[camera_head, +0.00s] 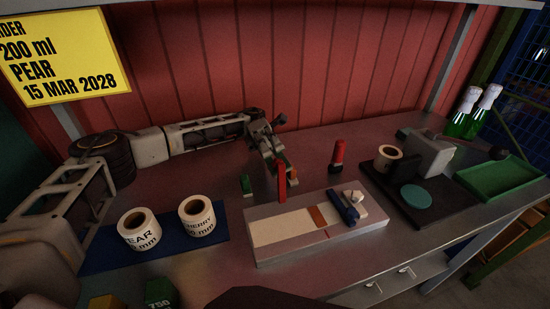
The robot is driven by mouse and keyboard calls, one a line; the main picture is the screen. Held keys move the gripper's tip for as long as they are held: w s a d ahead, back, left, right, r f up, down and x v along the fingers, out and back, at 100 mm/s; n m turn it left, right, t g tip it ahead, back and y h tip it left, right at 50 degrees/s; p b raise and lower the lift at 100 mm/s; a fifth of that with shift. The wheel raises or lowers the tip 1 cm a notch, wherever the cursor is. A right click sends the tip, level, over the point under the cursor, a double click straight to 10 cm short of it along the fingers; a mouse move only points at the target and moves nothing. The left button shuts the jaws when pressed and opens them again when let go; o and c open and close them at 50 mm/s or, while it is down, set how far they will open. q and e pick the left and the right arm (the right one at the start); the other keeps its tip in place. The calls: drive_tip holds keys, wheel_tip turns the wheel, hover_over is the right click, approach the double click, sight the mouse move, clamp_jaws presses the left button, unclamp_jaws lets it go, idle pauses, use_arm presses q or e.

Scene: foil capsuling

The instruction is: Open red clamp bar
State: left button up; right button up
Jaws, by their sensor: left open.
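The red clamp bar (282,183) is a narrow red piece standing nearly upright at the back edge of the pale board (276,232). My left gripper (280,166) reaches in from the left, over the back of the board, and is open right at the red bar. The bar overlaps its fingers in the picture; I cannot tell whether they touch. The bar's lower end and pivot are too small to make out. My right gripper is not in view.
Two label rolls, PEAR (139,230) and CHERRY (197,216), stand on a blue mat (98,262) at left. A blue bar (343,207) lies across the board's right part. A red cylinder (338,152) stands behind. A dark tray (440,206) and green tray (500,181) are at right.

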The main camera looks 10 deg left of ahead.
use_arm(q)
drive_tip(key=o, duration=0.5)
wheel_tip(320, 180, up, 8)
drive_tip(key=shift+r, duration=0.15)
drive_tip(key=shift+a+r, duration=0.1)
drive_tip(key=shift+r, duration=0.25)
drive_tip(key=c, duration=0.5)
drive_tip(key=shift+r, duration=0.3)
drive_tip(key=shift+f, duration=0.1)
